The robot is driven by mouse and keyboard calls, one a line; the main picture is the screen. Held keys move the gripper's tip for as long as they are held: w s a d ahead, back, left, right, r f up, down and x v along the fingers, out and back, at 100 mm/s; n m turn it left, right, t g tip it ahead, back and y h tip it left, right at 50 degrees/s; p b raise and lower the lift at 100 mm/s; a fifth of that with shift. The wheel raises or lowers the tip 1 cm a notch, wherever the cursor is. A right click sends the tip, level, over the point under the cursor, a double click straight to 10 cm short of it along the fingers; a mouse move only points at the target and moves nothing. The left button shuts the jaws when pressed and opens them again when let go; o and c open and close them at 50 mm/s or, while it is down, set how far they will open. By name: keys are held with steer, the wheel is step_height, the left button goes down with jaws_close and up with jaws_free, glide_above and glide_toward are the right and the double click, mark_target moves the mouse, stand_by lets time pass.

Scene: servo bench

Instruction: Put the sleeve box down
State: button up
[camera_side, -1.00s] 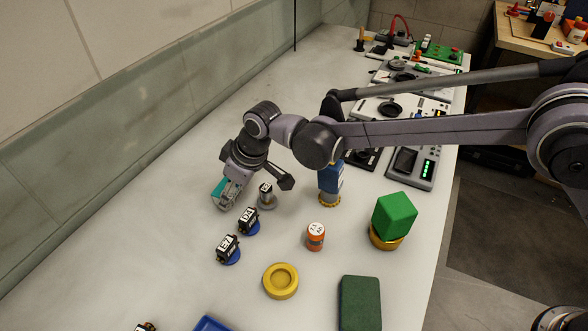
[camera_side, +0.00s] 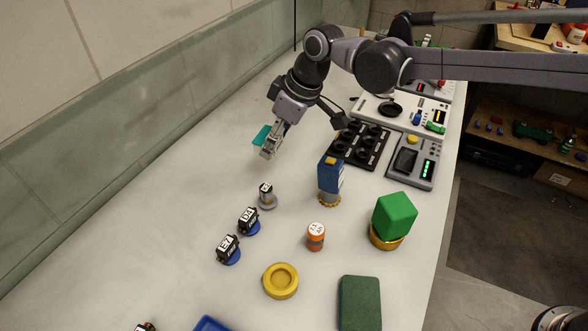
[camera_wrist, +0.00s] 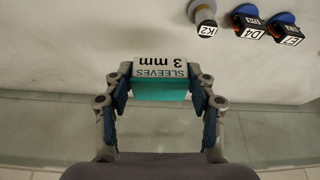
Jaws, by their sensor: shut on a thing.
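The sleeve box (camera_wrist: 160,88) is teal with a white label reading "SLEEVES 3 mm". In the wrist view it sits between the two fingers of my gripper (camera_wrist: 160,92), which is shut on it. In the side view my gripper (camera_side: 271,140) is at the upper middle, and the teal end of the sleeve box (camera_side: 262,135) shows at its left. The box appears to be held above the white bench (camera_side: 180,215); the exact gap is hard to judge. Part of the box is hidden by the fingers in the side view.
The bench left of the servos is clear.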

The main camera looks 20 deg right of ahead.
steer(key=shift+d+r, duration=0.2)
steer(key=shift+r, duration=0.05)
steer(key=s+a+n+g, duration=0.1)
steer(key=s+a+n, duration=0.2)
steer(key=s+a, duration=0.3)
glide_toward(203, 231)
steer(key=shift+w+a+f+n+y, duration=0.15)
steer(key=shift+w+a+f, duration=0.05)
steer(key=shift+w, duration=0.2)
steer(key=shift+w+a+f+n+y, duration=0.15)
steer(key=shift+w+a+f, duration=0.1)
steer(key=shift+w, duration=0.1)
steer(key=shift+s+a+f, duration=0.15)
steer(key=shift+a+f, duration=0.2)
steer(key=shift+a, duration=0.1)
steer(key=shift+f, duration=2)
steer(key=shift+f, duration=0.15)
steer(key=o, duration=1.1)
